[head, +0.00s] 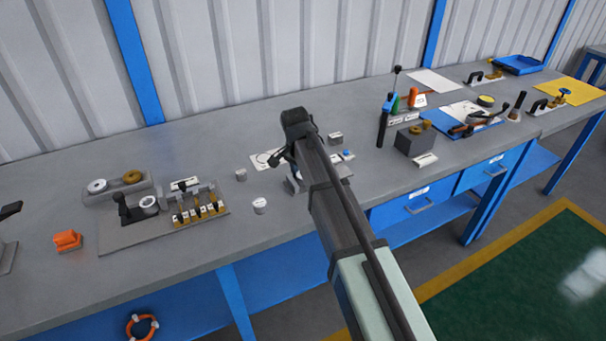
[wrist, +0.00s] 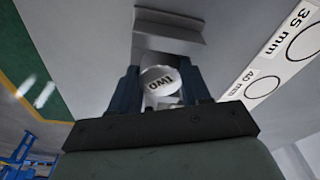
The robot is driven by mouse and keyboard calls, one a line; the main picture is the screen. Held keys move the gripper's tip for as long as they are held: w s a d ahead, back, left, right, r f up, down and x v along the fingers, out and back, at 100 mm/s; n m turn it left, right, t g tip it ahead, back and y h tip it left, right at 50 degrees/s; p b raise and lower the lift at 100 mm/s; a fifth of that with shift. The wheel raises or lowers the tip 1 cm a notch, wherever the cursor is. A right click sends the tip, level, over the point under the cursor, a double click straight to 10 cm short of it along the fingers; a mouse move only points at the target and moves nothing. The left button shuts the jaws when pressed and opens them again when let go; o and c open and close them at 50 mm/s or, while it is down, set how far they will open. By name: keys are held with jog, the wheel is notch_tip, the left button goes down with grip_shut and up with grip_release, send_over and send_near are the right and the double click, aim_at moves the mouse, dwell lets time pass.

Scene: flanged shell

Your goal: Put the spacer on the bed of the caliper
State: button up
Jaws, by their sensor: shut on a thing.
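My gripper (wrist: 165,85) is shut on a spacer (wrist: 158,79), a short pale grey cylinder whose end face reads TWO, upside down in the wrist view. The dark blue fingers stand on either side of it. A grey stepped block (wrist: 170,42), which looks like part of the caliper, lies just beyond the spacer in the wrist view. I cannot tell whether the two touch. In the head view, my gripper (head: 291,172) is low over the bench, partly hidden by my arm. A grey base edge (head: 293,186) shows beside it; most is hidden, as is the held spacer.
A white card with size circles (wrist: 283,60) lies beside the block. Small grey cylinders (head: 260,205) (head: 241,174) stand left of my gripper, another (head: 335,138) behind. A lever fixture (head: 200,205) stands further left. A dark box (head: 415,140) and tools occupy the right.

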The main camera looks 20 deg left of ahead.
aim_at(299, 178)
jog(key=shift+f, duration=0.1)
jog(key=o, duration=0.9)
jog(key=shift+o, duration=0.2)
notch_tip(299, 178, up, 12)
jog(key=s, duration=0.1)
jog(key=shift+s+a, duration=0.35)
